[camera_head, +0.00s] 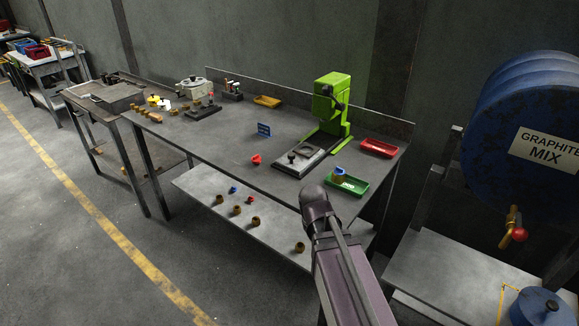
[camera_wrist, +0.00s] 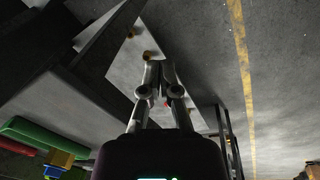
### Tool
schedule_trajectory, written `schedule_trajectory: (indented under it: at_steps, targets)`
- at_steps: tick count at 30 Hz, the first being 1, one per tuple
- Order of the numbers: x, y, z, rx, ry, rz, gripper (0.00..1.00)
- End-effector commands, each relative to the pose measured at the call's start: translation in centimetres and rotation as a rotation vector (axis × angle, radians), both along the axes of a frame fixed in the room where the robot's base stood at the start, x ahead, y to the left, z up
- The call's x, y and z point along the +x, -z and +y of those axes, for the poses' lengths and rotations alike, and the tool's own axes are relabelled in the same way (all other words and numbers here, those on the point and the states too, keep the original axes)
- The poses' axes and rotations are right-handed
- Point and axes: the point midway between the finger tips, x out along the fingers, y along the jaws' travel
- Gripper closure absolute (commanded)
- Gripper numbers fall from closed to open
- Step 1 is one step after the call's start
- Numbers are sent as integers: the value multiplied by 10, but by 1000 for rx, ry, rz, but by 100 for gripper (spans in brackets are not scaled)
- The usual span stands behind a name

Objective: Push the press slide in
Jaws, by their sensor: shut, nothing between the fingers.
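The green press (camera_head: 332,100) stands near the back right of the workbench. Its slide (camera_head: 301,160), a flat grey plate with a dark round recess and a small black knob (camera_head: 291,157), sticks out from the press base toward the bench's front edge. In the head view my arm reaches up from the bottom, its end in front of the bench edge, apart from the slide; my fingers are hidden there. In the wrist view my gripper (camera_wrist: 161,64) is shut and empty, with the lower shelf behind it. The slide cannot be made out in that view.
A green tray (camera_head: 354,188) with a blue and yellow item sits right of the slide, and a red tray (camera_head: 378,148) behind it. A red piece (camera_head: 256,159) and a blue sign (camera_head: 264,129) stand left. The lower shelf (camera_head: 270,232) holds several brass parts.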

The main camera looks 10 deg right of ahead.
Motion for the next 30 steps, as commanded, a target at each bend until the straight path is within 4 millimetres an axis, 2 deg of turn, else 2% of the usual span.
schedule_trajectory:
  at_steps: [1, 3, 14, 23, 30]
  targets:
    - [13, -10, 2, -26, -66, -7, 100]
    - [26, -18, 5, -67, -168, -14, 100]
    - [91, -44, 26, -308, -712, 2, 100]
    - [148, -73, 59, -560, -1210, 92, 100]
    - [190, -98, 92, -773, -1579, 218, 100]
